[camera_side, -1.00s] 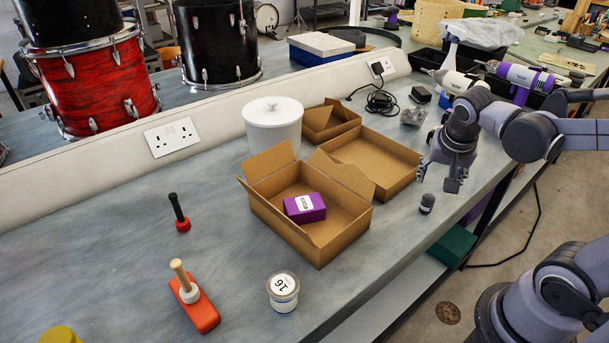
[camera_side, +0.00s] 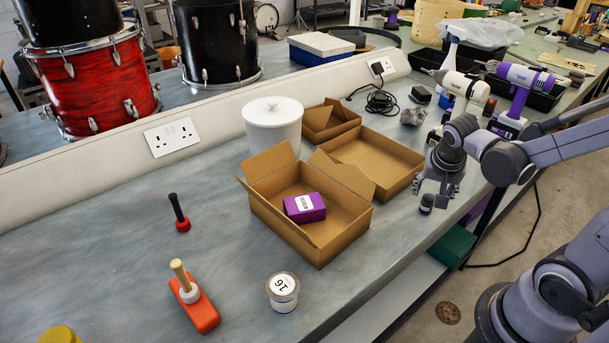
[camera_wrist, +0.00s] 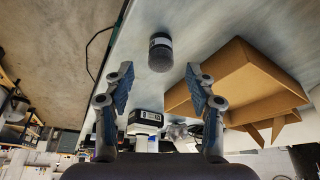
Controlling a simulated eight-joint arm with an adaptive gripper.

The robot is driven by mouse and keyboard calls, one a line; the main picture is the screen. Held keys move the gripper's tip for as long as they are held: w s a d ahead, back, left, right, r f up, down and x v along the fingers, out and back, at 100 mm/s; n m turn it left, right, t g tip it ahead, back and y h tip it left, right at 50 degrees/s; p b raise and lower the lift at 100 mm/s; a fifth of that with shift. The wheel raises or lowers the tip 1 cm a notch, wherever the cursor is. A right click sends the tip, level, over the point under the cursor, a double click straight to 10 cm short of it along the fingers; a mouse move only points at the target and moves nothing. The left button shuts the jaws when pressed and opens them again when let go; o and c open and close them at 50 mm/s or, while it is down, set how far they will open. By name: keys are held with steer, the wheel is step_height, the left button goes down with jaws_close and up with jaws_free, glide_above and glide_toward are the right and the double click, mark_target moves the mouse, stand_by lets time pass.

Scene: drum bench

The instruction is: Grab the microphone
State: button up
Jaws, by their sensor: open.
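A small dark cylinder with a rounded end and a pale band (camera_side: 427,203), which looks like the microphone, stands near the bench's front edge. In the wrist view it (camera_wrist: 160,52) lies ahead of the fingertips, centred between them. My gripper (camera_side: 438,190) is open and empty, low over the bench and close to the cylinder. In the wrist view its two fingers (camera_wrist: 160,80) are spread apart, with nothing between the pads. I cannot tell whether a finger touches the cylinder.
An open cardboard box (camera_side: 370,157) is just left of my gripper; another box (camera_side: 300,240) holds a purple carton (camera_side: 305,208). Drills (camera_side: 515,92) stand behind my gripper. A labelled jar (camera_side: 283,290) is at front. The bench's front edge is close.

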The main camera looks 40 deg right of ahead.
mark_target(429, 196)
steer(key=shift+x, duration=2.05)
jaws_close()
